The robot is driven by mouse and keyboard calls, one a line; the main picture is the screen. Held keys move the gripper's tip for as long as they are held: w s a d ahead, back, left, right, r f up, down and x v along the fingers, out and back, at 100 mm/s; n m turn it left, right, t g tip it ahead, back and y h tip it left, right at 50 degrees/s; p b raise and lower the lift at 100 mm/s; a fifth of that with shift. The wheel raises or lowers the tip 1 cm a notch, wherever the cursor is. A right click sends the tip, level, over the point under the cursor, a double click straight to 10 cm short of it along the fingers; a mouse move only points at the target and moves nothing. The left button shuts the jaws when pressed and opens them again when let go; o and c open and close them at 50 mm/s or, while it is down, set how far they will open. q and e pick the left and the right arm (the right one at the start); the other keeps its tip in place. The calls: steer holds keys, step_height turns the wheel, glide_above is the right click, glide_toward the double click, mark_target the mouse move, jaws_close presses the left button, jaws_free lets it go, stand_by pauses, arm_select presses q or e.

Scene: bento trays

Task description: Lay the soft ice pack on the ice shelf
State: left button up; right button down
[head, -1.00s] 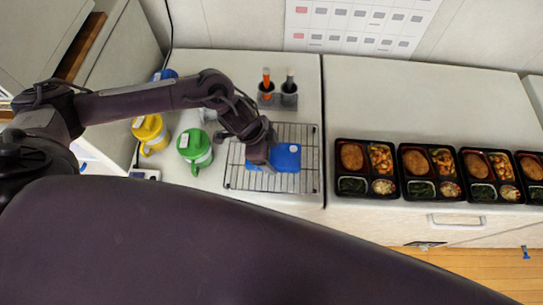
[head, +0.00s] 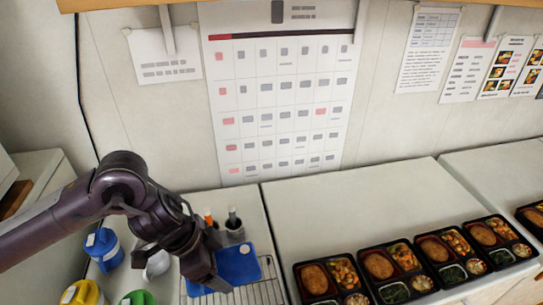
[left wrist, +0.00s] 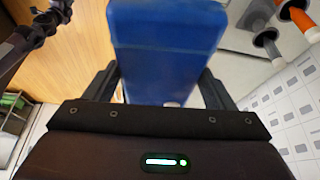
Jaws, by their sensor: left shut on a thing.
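The soft ice pack (head: 238,264) is a flat blue slab with a pale round spot. In the head view it shows over the wire rack (head: 268,290); its height above the rack is hard to tell. My left gripper (head: 208,280) is shut on it. In the left wrist view the ice pack (left wrist: 165,45) sits between the two dark fingers of the left gripper (left wrist: 160,88) and stretches out beyond them. I cannot tell which surface is the ice shelf. My right gripper is not in view.
Two grey cups (head: 235,228) with tools in them stand behind the rack. Blue (head: 103,248), yellow (head: 82,294) and green (head: 138,298) lidded containers stand at the left. Several filled bento trays (head: 318,280) line the right counter (head: 350,205), which is clear behind them.

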arm_select(q)
steer(key=w+f+n+b, duration=0.1)
steer(key=a+f+n+t+b, duration=0.1)
steer(key=n+b, duration=0.1)
steer(key=w+f+n+t+y+b, duration=0.1)
steer(key=f+n, duration=0.1)
steer(key=shift+w+a+f+b, duration=0.1)
steer(key=shift+w+a+b, duration=0.25)
steer(key=shift+a+b, duration=0.05)
steer(key=w+a+f+n+t+y+b, duration=0.1)
steer(key=w+a+f+n+y+b, duration=0.1)
steer(key=n, duration=0.6)
steer(key=w+a+y+b, duration=0.1)
steer(key=a+b, duration=0.1)
steer(key=b, duration=0.1)
steer(key=shift+w+a+f+n, duration=0.15)
steer(key=shift+w+f+n, duration=0.1)
steer(key=shift+w+n, duration=0.15)
